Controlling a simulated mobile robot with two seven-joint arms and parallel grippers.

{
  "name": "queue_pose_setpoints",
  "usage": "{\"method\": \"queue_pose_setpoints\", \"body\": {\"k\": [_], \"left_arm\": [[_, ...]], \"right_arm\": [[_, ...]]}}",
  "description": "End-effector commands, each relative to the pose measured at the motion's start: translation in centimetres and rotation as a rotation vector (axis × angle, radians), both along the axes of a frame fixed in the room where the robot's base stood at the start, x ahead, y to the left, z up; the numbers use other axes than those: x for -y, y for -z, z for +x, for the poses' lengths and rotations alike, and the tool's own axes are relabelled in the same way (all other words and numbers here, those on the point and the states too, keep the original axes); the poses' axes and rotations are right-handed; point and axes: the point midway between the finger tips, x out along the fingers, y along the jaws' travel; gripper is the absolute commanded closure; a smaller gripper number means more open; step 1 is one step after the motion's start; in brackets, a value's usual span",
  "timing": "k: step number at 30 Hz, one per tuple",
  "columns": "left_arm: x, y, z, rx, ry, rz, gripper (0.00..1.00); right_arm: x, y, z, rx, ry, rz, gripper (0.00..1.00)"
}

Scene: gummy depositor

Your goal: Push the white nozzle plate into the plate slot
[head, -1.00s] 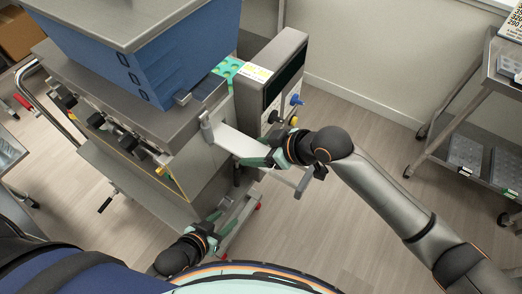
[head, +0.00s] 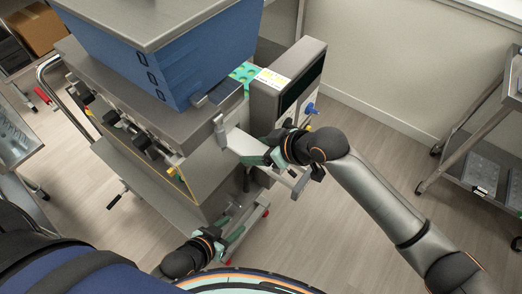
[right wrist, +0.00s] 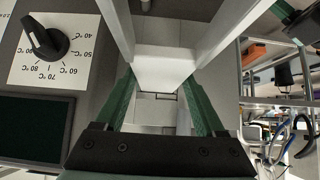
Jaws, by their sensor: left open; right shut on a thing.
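The white nozzle plate (head: 243,143) sticks out from the side of the depositor below its blue hopper (head: 165,55). Its inner end passes beside a grey bracket (head: 219,127) into the machine, and the slot itself is hidden. My right gripper (head: 272,158) is shut on the plate's outer end. In the right wrist view the plate (right wrist: 165,68) lies ahead, between the green fingers. My left gripper (head: 232,226) is open and empty, low in front of the machine, apart from the plate.
A control box (head: 290,85) with knobs stands right beside the plate and my right gripper. In the right wrist view, its temperature dial (right wrist: 45,42) is close on the left. A green mould tray (head: 243,74) lies behind the hopper. A steel cart (head: 480,150) stands far right, with clear floor between.

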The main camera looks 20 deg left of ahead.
Motion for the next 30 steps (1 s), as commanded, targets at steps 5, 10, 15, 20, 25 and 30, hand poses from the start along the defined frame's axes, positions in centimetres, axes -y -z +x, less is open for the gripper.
{"method": "queue_pose_setpoints", "body": {"k": [5, 10, 15, 20, 25, 30], "left_arm": [[0.0, 0.2, 0.0, 0.000, 0.000, 0.000, 0.50], [0.0, 0.3, 0.0, 0.000, 0.000, 0.000, 0.50], [0.0, 0.5, 0.0, 0.000, 0.000, 0.000, 0.50], [0.0, 0.7, 0.0, 0.000, 0.000, 0.000, 0.50], [0.0, 0.9, 0.0, 0.000, 0.000, 0.000, 0.50], [0.0, 1.1, 0.0, 0.000, 0.000, 0.000, 0.50]], "right_arm": [[-0.7, -0.1, 0.2, 0.002, -0.001, 0.003, 1.00], [-1.3, -0.1, 0.3, 0.001, -0.001, 0.003, 1.00], [-1.8, -0.1, 0.6, 0.002, -0.001, 0.003, 1.00], [-2.4, -0.1, 0.7, 0.002, -0.001, 0.004, 1.00], [-2.9, -0.1, 0.9, 0.002, -0.001, 0.004, 1.00], [-3.5, -0.1, 1.1, 0.002, -0.001, 0.003, 1.00]]}}
